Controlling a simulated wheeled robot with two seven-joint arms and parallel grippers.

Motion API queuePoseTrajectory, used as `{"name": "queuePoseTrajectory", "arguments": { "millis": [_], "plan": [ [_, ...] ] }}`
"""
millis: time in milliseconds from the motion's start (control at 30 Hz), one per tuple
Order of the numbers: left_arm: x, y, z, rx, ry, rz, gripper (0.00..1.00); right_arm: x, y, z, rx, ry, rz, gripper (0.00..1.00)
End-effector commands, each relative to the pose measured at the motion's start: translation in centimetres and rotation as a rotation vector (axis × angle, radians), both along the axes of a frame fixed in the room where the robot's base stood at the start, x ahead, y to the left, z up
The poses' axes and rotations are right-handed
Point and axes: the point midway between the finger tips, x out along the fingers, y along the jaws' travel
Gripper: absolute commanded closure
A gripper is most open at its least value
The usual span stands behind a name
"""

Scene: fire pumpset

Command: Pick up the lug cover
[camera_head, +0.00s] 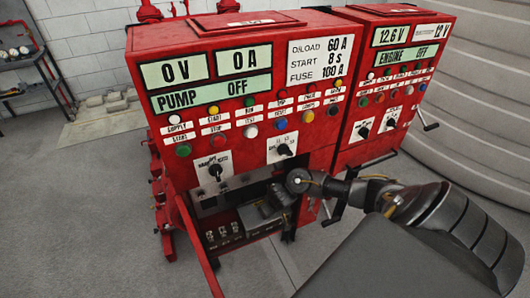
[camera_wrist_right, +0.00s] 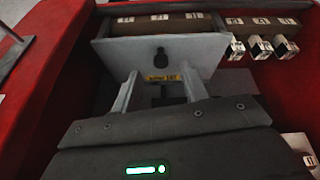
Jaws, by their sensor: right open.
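In the right wrist view a pale grey panel (camera_wrist_right: 205,50), which looks like the lug cover, stands ahead of my right gripper. It has a dark keyhole-shaped mark and a small yellow label (camera_wrist_right: 163,78) at its lower edge. My right gripper (camera_wrist_right: 160,88) is open, its two pale fingers apart on either side of the label. I cannot tell whether they touch the panel. In the head view my right gripper (camera_head: 258,217) reaches into the open lower bay of the left red cabinet (camera_head: 150,130). My left gripper is out of view.
Square metal terminals (camera_wrist_right: 260,47) sit right of the panel, near the red bay walls. A second red cabinet (camera_head: 400,75) with a side crank (camera_head: 428,122) stands beside the first. A selector knob (camera_head: 215,170) protrudes above the bay.

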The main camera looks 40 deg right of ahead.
Motion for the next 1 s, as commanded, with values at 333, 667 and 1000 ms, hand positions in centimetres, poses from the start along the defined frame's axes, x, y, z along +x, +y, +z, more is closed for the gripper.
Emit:
{"name": "queuePoseTrajectory", "arguments": {
  "millis": [333, 667, 1000],
  "plan": [
    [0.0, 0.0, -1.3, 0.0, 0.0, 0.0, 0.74, 1.4, -0.4, -3.9, -0.001, -0.001, -0.001, 0.56],
    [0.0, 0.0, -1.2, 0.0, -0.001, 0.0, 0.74, 1.4, -0.4, -3.9, -0.001, 0.0, 0.0, 0.7],
    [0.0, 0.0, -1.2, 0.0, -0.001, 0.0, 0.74, 1.4, -0.4, -3.8, -0.001, -0.001, -0.001, 1.0]
  ]
}}
